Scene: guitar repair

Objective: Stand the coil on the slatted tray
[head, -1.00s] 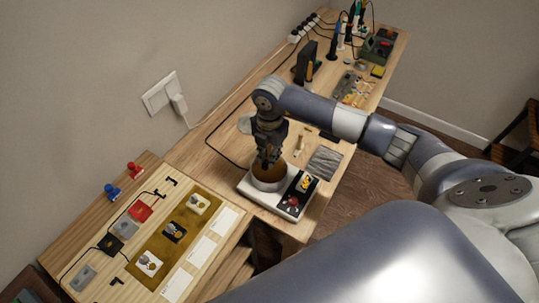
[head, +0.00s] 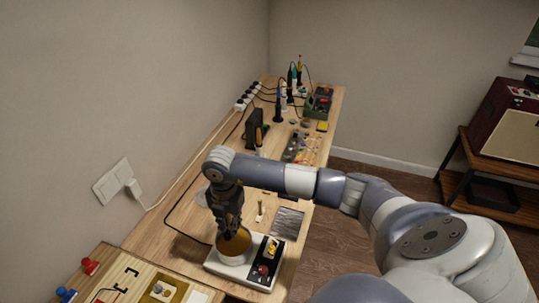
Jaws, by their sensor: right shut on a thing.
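My right gripper (head: 230,228) points down over the round pot (head: 234,247) of a white device, its fingertips at the pot's mouth. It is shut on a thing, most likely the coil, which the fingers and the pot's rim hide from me. The slatted tray (head: 288,222) is a grey ribbed rectangle lying flat on the bench, to the right of and behind the pot. Nothing stands on it. My left gripper is not in view.
The white device has a black panel with a red knob (head: 263,270). A small light-coloured upright item (head: 260,212) stands between the gripper and the tray. Tools and a green box (head: 317,107) are farther back on the bench. A wall runs along the left.

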